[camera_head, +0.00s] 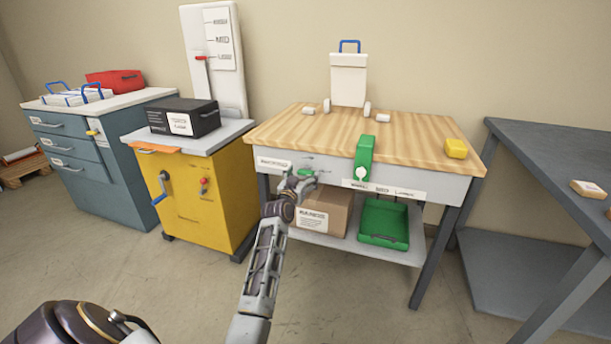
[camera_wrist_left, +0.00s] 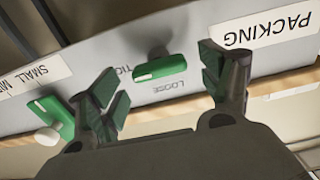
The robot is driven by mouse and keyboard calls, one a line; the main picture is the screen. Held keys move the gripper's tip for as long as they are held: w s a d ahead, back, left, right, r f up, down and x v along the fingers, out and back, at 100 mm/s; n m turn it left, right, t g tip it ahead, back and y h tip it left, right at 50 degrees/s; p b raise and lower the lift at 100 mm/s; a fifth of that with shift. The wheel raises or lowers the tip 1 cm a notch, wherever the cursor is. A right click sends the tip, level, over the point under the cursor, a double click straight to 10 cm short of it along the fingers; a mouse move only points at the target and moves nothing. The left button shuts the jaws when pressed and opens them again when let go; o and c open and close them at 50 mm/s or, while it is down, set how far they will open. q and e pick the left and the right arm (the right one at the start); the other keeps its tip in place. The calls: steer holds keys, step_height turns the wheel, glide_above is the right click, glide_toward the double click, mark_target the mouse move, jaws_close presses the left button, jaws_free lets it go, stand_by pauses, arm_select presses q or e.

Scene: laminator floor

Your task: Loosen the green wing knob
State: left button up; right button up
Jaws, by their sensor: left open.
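The green wing knob (camera_wrist_left: 160,68) sits on the grey front panel of the packing bench. In the left wrist view it lies between my left gripper's two spread fingers, and I see no contact. Lettering is printed beside it, including "LOOSE". In the head view the knob (camera_head: 308,172) shows just beyond my left gripper (camera_head: 297,182), which partly covers it. My left gripper is open and empty, and its fingers (camera_wrist_left: 165,90) point toward the panel. My right gripper is not in view.
A green lever (camera_head: 364,158) with a white ball is on the same bench front, to the right. Below, a shelf holds a cardboard box (camera_head: 326,212) and a green tray (camera_head: 384,240). A yellow cabinet (camera_head: 205,200) stands left, a dark table (camera_head: 545,150) right.

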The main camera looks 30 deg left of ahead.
mark_target(306, 171)
arm_select(q)
steer(key=shift+b+x, duration=0.4)
steer(key=shift+x, duration=0.8)
steer(key=shift+w, duration=0.3)
steer(key=c, duration=1)
